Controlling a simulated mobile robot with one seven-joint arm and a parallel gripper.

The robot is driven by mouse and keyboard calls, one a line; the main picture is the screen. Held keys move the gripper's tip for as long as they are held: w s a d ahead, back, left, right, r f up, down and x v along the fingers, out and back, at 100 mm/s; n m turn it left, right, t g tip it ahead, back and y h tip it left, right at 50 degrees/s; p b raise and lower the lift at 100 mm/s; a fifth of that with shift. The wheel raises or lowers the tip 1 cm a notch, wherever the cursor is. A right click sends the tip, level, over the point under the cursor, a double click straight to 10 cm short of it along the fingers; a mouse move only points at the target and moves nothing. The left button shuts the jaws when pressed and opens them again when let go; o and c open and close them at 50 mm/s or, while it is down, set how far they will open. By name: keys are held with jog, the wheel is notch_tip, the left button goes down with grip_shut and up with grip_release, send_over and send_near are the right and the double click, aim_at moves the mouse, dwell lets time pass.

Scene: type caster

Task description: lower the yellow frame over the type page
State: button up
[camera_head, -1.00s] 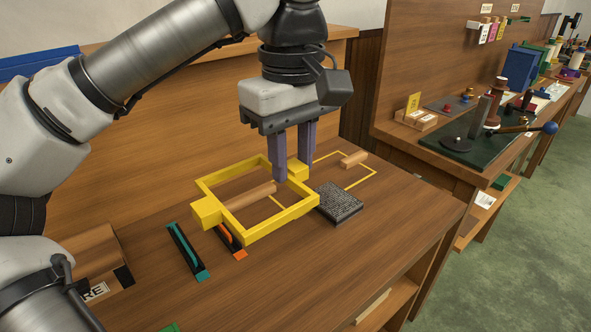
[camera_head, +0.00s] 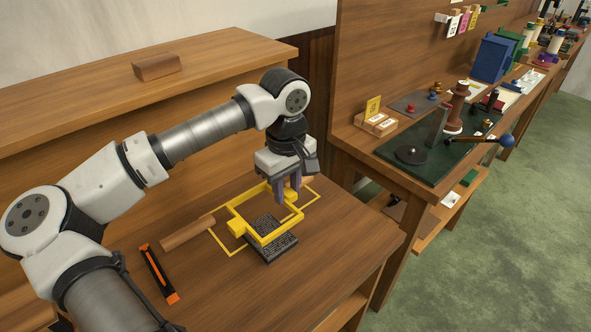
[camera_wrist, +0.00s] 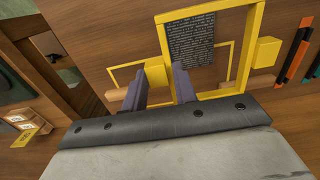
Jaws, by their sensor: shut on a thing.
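My gripper (camera_head: 287,193) is shut on a tab of the yellow frame (camera_head: 237,212). In the wrist view my gripper (camera_wrist: 160,88) has its fingers on either side of that tab. The frame is roughly level and appears held above the table. The dark type page (camera_head: 272,252) lies flat on the table beneath the frame, its front part showing past the front bar in the head view. In the wrist view the page (camera_wrist: 191,42) shows through the opening, close to the left and top bars of the frame (camera_wrist: 247,55). The exact height gap cannot be told.
A yellow outline (camera_head: 227,250) is marked on the table around the page. A wooden block (camera_head: 187,234) lies at its left, and another (camera_head: 306,182) behind my gripper. An orange-and-black strip (camera_head: 158,273) lies front left. The table is clear at right.

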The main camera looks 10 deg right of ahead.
jog(key=shift+w+d+f, duration=0.15)
jog(key=shift+d+f, duration=0.05)
jog(key=shift+f, duration=0.05)
jog(key=shift+f+b, duration=1.2)
jog(key=shift+f, duration=1.4)
jog(key=shift+f+b, duration=0.45)
jog(key=shift+b, duration=0.2)
jog(key=shift+f+b, duration=0.45)
jog(key=o, duration=1.1)
jog(key=shift+o, duration=0.2)
jog(key=shift+r, duration=0.1)
